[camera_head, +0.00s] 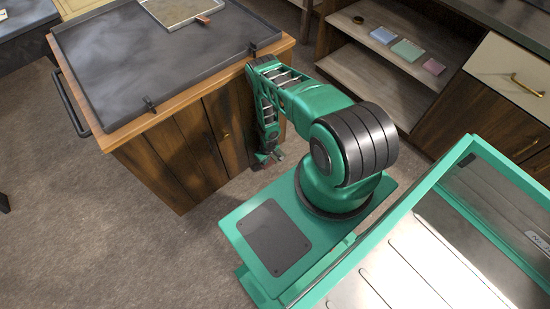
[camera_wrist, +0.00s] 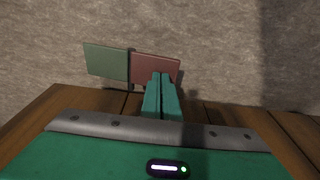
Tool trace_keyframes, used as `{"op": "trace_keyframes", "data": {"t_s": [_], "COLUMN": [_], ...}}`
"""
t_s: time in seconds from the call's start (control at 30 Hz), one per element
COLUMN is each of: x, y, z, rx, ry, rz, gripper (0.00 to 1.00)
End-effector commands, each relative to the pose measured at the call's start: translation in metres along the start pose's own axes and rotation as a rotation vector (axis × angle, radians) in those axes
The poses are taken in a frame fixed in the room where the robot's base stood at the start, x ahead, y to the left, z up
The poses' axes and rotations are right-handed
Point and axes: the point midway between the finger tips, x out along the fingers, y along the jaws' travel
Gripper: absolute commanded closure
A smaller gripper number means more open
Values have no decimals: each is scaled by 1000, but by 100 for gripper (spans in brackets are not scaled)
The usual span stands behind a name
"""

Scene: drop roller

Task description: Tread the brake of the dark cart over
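The dark cart is a wooden cabinet (camera_head: 165,160) with a dark tray top, at the upper left in the head view. Its brake shows low down in the wrist view as a two-part plate, with a green half (camera_wrist: 105,62) on the left and a red half (camera_wrist: 155,67) on the right. My gripper (camera_wrist: 161,76) has its two teal fingers together with nothing between them. The fingertips overlap the lower right of the red half; I cannot tell whether they touch it. In the head view my gripper (camera_head: 270,161) hangs low beside the cart's front right corner.
Open shelves (camera_head: 385,65) with small coloured blocks stand behind at the right. Carpet (camera_head: 90,240) is clear at the lower left.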

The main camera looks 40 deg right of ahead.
Motion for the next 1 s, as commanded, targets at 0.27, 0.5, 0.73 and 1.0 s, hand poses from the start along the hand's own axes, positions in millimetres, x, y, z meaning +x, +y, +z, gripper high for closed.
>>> {"op": "trace_keyframes", "data": {"t_s": [0.27,0.5,0.73,1.0], "x": [4,7,10,5], "y": [2,1,1,1], "z": [0,2,2,1], "rx": [0,0,0,0], "ry": [1,-1,0,0], "rz": [2,2,2,2], "gripper": [100,100,100,100]}}
